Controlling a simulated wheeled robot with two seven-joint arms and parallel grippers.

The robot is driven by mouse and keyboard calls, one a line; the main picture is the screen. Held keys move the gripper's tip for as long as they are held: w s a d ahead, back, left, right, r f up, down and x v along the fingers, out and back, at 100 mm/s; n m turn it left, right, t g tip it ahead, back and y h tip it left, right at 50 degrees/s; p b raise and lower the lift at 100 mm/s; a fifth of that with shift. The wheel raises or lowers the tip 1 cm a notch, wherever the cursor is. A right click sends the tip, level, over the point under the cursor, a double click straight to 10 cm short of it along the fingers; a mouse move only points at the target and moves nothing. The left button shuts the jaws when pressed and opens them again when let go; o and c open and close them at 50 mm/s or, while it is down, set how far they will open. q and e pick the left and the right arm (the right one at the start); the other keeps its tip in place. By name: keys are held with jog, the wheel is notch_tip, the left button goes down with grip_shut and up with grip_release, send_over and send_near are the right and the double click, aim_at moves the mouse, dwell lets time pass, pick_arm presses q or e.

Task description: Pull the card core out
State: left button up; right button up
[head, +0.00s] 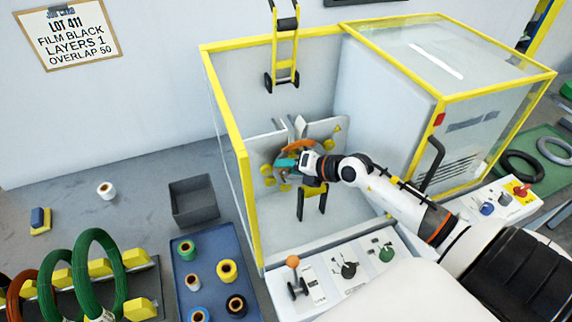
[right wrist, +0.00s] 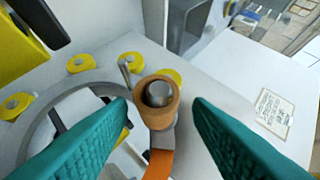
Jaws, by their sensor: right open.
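The card core (right wrist: 158,112) is a short brown tube around a grey peg (right wrist: 158,93) in the right wrist view. My right gripper (right wrist: 160,122) is open, with one teal finger on each side of the core and a gap on both sides. In the head view my right gripper (head: 286,163) reaches into the yellow-framed machine; there the core is too small or hidden to make out. An orange part (right wrist: 158,164) lies just below the core in the right wrist view. My left gripper is not in view.
A grey bin (head: 192,200) and a blue tray (head: 212,255) with several rolls stand left.

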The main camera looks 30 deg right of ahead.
jog(key=shift+x, duration=1)
jog(key=shift+r, duration=0.1)
grip_shut()
jog(key=shift+s+a+p, duration=0.25)
jog(key=shift+s+p, duration=0.5)
jog(key=shift+s, duration=0.1)
jog(key=shift+s+a+p, duration=0.2)
jog(key=shift+s+p, duration=0.5)
jog(key=shift+s, duration=0.15)
jog(key=shift+s+a+p, duration=0.25)
jog(key=shift+s+p, duration=0.4)
jog(key=shift+s, duration=0.25)
jog(key=shift+s+a+p, duration=0.2)
jog(key=shift+s+p, duration=0.4)
jog(key=shift+s, duration=0.3)
